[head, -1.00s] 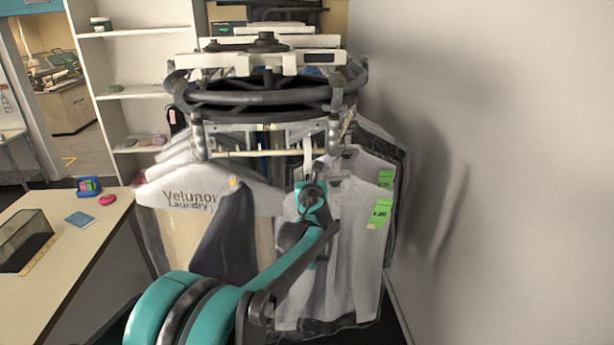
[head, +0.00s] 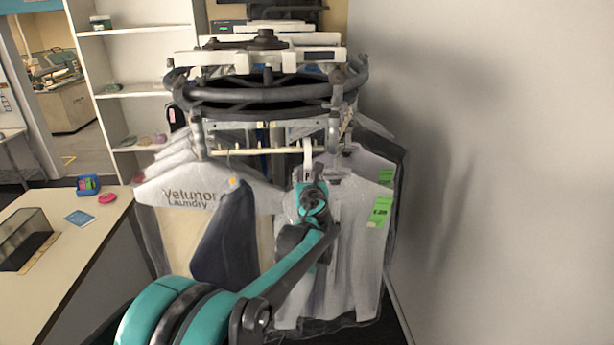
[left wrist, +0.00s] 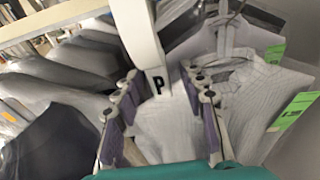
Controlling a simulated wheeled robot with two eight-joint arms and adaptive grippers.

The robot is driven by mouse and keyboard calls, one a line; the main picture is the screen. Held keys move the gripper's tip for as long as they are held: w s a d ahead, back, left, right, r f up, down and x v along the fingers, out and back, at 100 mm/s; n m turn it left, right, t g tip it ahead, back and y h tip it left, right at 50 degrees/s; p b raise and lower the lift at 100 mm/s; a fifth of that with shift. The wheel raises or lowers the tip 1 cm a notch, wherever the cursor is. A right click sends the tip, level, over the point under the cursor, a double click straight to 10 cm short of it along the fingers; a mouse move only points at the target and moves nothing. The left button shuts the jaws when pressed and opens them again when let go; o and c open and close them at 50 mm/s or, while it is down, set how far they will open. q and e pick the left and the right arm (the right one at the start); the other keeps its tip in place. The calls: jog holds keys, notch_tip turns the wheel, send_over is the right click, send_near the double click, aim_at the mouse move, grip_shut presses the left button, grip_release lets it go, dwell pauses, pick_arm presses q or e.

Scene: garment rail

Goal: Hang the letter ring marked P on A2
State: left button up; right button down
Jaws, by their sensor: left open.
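The white letter ring marked P (head: 308,158) is at the front rail bar (head: 270,152), its lettered lower end just above my left gripper (head: 309,184). In the left wrist view the ring (left wrist: 139,35) runs up out of the picture, with the black P on its lower tab. The left gripper (left wrist: 160,90) is open there, its purple-padded fingers apart on either side of the tab. The ring's top is too small to make out clearly in the head view. I can read no A2 mark. My right gripper is not in view.
Grey-white garments on hangers (head: 205,190) hang left of the gripper. A shirt with green tags (head: 345,230) hangs close behind and to the right. A round dark carousel (head: 265,95) is above. A table (head: 85,255) stands at left, and a bare wall (head: 490,170) at right.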

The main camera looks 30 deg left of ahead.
pick_arm(q)
jog(key=v, duration=1.1)
jog(key=shift+o, duration=0.3)
jog(key=shift+o, duration=0.9)
jog(key=f+p+v, duration=0.2)
jog(key=p+v, duration=0.1)
jog(key=v, duration=1)
